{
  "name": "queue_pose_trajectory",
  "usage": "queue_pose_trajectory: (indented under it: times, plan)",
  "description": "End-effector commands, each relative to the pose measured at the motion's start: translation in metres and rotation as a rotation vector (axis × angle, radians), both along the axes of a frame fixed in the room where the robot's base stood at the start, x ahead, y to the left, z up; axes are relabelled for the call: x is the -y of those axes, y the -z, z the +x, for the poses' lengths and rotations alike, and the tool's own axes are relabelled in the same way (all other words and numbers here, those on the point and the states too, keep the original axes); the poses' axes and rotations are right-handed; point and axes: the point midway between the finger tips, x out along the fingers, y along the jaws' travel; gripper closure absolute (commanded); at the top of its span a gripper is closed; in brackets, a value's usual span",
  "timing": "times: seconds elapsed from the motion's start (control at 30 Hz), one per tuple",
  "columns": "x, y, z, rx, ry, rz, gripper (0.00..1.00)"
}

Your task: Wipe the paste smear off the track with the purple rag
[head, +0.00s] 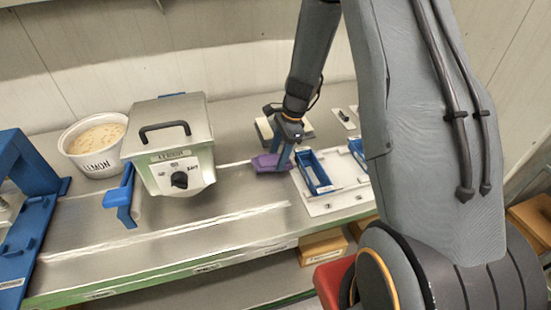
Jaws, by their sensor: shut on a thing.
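My gripper (284,155) points down at the steel bench, left of the blue-framed white board. It is shut on the purple rag (266,165), which lies bunched low at the bench top; whether it presses on the surface I cannot tell. A long pale strip, seemingly the track (165,232), runs along the front of the bench. A shorter pale line (236,163) shows behind, between the steel kettle and the rag. I cannot clearly tell the paste smear from these pale lines; part may be hidden under the rag.
A white LEMON tub (96,146) and a blue frame (30,220) are farther left. The white board (335,203) with a blue tray (313,173) is close right.

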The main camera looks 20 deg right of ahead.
Motion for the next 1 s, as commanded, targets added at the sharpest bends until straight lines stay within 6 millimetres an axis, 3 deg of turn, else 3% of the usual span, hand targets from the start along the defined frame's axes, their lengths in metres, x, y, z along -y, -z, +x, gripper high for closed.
queue_pose_trajectory:
  times: [0.43, 1.0]
  plan:
    - [-0.004, -0.042, 0.003, 0.006, -0.008, -0.001, 0.85]
    - [-0.003, -0.053, 0.002, 0.005, -0.003, 0.0, 0.85]
